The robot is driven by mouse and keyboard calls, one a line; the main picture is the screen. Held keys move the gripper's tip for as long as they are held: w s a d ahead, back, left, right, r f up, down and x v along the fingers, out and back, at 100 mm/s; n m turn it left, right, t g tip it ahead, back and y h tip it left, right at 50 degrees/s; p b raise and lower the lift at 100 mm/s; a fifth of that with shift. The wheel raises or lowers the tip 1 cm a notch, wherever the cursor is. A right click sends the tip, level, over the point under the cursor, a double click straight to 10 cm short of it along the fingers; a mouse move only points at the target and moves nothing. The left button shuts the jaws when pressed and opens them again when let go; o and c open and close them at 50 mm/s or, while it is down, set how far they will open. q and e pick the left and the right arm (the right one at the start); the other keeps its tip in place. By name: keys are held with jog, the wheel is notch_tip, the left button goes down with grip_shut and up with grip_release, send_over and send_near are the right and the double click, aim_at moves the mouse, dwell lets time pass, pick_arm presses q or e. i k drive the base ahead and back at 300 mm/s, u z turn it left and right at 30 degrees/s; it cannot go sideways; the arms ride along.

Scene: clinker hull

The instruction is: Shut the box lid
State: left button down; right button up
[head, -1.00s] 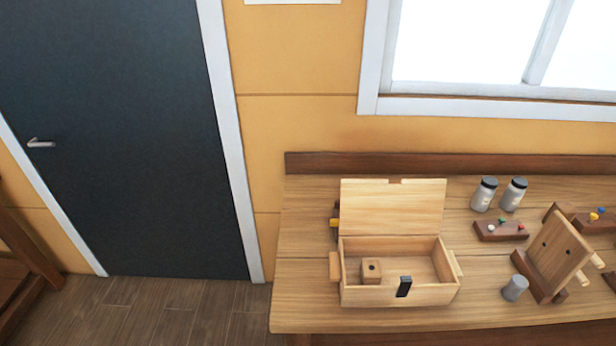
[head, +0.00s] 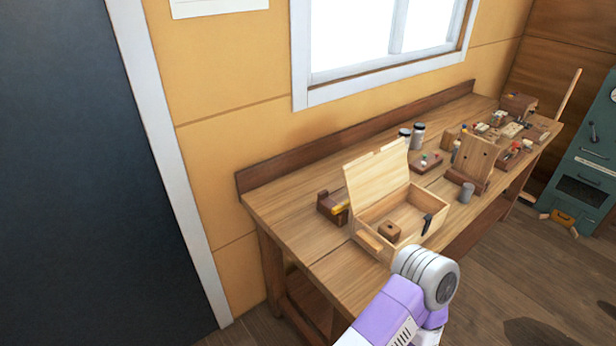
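The wooden box (head: 430,238) stands on the workbench with its lid (head: 376,176) raised upright at the back. A small wooden block (head: 389,231) with a dark hole lies inside the box. A black latch (head: 427,224) is on the box's front wall, and a wooden side handle (head: 367,242) shows on its left end. A purple and grey part of my arm is in front of the box at the bottom and covers a little of its lower front corner. No gripper fingers show in the head view.
The workbench (head: 300,228) has a dark holder (head: 327,208) left of the box. A green cabinet (head: 590,165) is far right.

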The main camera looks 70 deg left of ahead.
aim_at(368, 178)
jog(key=u, duration=1.4)
